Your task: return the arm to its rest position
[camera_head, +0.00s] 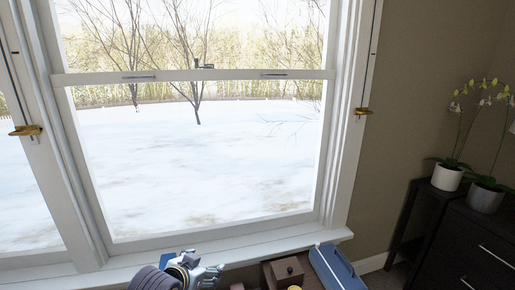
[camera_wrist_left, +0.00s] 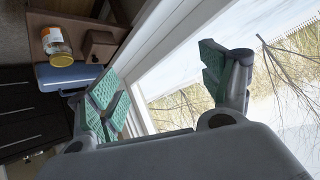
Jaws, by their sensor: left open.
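My left gripper (camera_head: 209,274) shows at the bottom of the head view, in front of the window sill. In the left wrist view its two green-padded fingers (camera_wrist_left: 160,80) stand wide apart with nothing between them. Part of my left arm shows beside it at the bottom edge; the rest of the arm is out of frame. My right arm and gripper are not in view.
A small wooden box (camera_head: 287,270) and a blue case (camera_head: 335,266) sit right of the gripper. A jar (camera_wrist_left: 58,46) lies near them in the wrist view. The window sill (camera_head: 240,252) runs close behind. Potted orchids (camera_head: 447,177) stand far right.

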